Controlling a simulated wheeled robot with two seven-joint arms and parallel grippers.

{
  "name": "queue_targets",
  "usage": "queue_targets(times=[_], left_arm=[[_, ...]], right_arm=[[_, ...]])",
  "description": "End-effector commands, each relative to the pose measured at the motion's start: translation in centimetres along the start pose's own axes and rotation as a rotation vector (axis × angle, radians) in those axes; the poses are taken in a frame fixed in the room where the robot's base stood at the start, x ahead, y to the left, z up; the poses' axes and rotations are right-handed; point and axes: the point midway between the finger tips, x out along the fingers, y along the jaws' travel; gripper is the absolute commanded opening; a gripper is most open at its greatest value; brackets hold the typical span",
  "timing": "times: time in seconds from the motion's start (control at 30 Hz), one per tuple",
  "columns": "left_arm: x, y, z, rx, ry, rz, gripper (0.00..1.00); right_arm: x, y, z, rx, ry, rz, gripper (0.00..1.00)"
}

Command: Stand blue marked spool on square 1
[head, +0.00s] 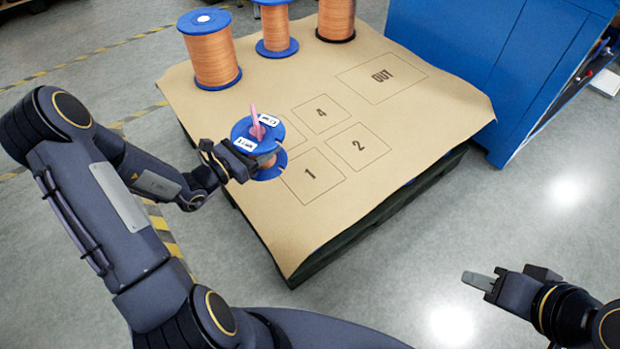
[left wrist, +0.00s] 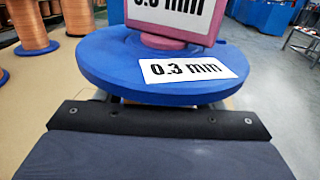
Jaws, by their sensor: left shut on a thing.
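The blue spool (head: 243,131) has a blue top disc with white labels, a pink piece standing on it, copper-coloured winding and a blue lower disc. My left gripper (head: 238,160) is shut on it from the near left side, below the top disc. In the left wrist view the top disc (left wrist: 110,70) carries a label reading 0.3 mm. The spool looks about upright, beside the left edge of square 1 (head: 325,185); whether it touches the board is unclear. My right gripper (head: 480,281) is empty at the lower right; its finger gap is unclear.
Square 2 (head: 372,157), square 4 (head: 335,122) and the OUT area (head: 400,88) are bare. A partly hidden square lies behind the held spool. Several copper spools, including a large one (head: 211,58), stand along the back edge. A blue cabinet (head: 470,45) stands at right.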

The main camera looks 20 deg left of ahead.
Motion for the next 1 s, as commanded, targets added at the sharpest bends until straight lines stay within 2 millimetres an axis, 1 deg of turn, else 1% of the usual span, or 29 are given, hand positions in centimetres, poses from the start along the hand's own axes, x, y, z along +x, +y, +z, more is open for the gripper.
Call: queue_targets(times=[0.07, 0.17, 0.43, 0.47, 0.5, 0.6, 0.7, 0.93, 1.0], left_arm=[[0.8, -0.3, -0.5, 0.000, -0.006, -0.006, 0.18], [2.6, -1.0, -1.4, -0.002, -0.007, -0.009, 0.18], [8.5, -2.9, -4.2, -0.002, -0.008, -0.008, 0.18], [9.1, -3.1, -4.7, -0.002, -0.008, -0.007, 0.18], [9.6, -3.3, -5.6, -0.004, -0.006, -0.006, 0.18], [10.8, -3.7, -7.2, -0.003, -0.005, -0.005, 0.18], [11.8, -4.0, -8.2, -0.001, -0.006, -0.004, 0.18], [12.7, -4.2, -9.1, -0.001, -0.007, -0.002, 0.18], [13.0, -4.3, -9.7, -0.001, -0.007, -0.003, 0.18]], right_arm=[[0.5, 0.2, 0.2, 0.000, 0.000, 0.000, 0.36], [1.1, 0.5, 0.5, 0.000, 0.000, 0.000, 0.36], [3.1, 1.4, 1.5, 0.000, 0.000, 0.000, 0.36], [3.3, 1.5, 1.7, 0.000, 0.000, 0.000, 0.36], [3.7, 1.7, 1.9, 0.000, 0.000, 0.000, 0.36], [4.4, 2.0, 2.2, 0.000, 0.000, 0.000, 0.36], [4.8, 2.2, 2.4, 0.000, 0.000, 0.000, 0.36], [5.1, 2.4, 2.6, 0.000, 0.000, 0.000, 0.36], [5.4, 2.5, 2.7, 0.000, 0.000, 0.000, 0.36]])
